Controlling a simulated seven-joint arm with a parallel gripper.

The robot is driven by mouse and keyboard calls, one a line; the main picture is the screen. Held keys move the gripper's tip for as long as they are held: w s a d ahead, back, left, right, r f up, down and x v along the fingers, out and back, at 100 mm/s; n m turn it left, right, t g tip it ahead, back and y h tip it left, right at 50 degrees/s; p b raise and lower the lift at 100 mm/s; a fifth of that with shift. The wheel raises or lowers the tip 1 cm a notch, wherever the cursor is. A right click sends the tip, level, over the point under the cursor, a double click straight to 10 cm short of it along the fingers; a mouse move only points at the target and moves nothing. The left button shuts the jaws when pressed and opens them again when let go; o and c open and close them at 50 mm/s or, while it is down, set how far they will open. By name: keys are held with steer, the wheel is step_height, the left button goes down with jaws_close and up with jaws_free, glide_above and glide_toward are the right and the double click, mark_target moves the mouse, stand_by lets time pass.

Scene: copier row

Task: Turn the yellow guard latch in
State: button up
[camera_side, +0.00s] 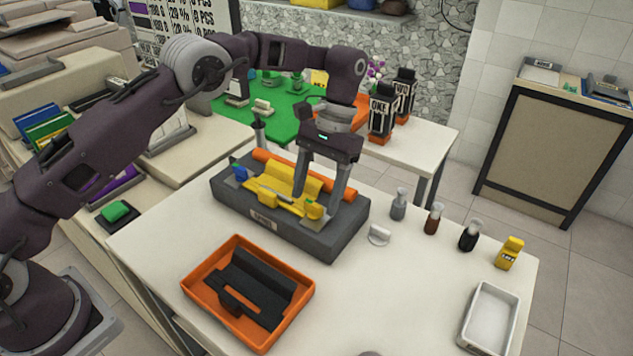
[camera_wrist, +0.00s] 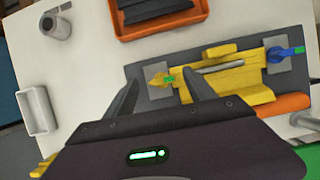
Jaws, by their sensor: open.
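The yellow guard latch (camera_side: 316,211) is at the right end of the dark grey block (camera_side: 290,235) in the side view. It also shows in the wrist view (camera_wrist: 164,79), with a green patch on it. My gripper (camera_side: 317,202) is open, pointing down over that end, one finger on either side of the latch. In the wrist view the fingertips (camera_wrist: 161,81) stand apart with the latch between them; I cannot tell whether they touch it. A blue latch (camera_side: 239,173) is at the block's other end, also seen in the wrist view (camera_wrist: 285,51). A yellow guard (camera_side: 285,176) lies between them.
An orange roller (camera_side: 275,161) runs along the block's back. An orange tray (camera_side: 240,335) with a dark part stands in front. Small bottles (camera_side: 433,217), a yellow container (camera_side: 510,252) and a white tray (camera_side: 490,312) stand to the right.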

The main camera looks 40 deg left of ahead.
steer(key=s+a+r+t, duration=0.1)
steer(key=s+a+r, duration=0.1)
steer(key=r, duration=0.7)
steer(key=s+a+r+t, duration=0.1)
steer(key=s+a+r, duration=0.1)
steer(key=r, duration=0.8)
steer(key=s+a+r+t, duration=0.3)
steer(key=s+r, duration=0.2)
steer(key=s, duration=0.2)
steer(key=s+a+f+t, duration=0.1)
steer(key=s+f+t, duration=0.1)
steer(key=s, duration=0.7)
steer(key=s+a+f+t, duration=0.2)
steer(key=s+f+t, duration=0.1)
steer(key=s, duration=0.6)
steer(key=shift+s+a+f, duration=0.2)
steer(key=shift+a+f, duration=0.05)
steer(key=shift+f, duration=0.55)
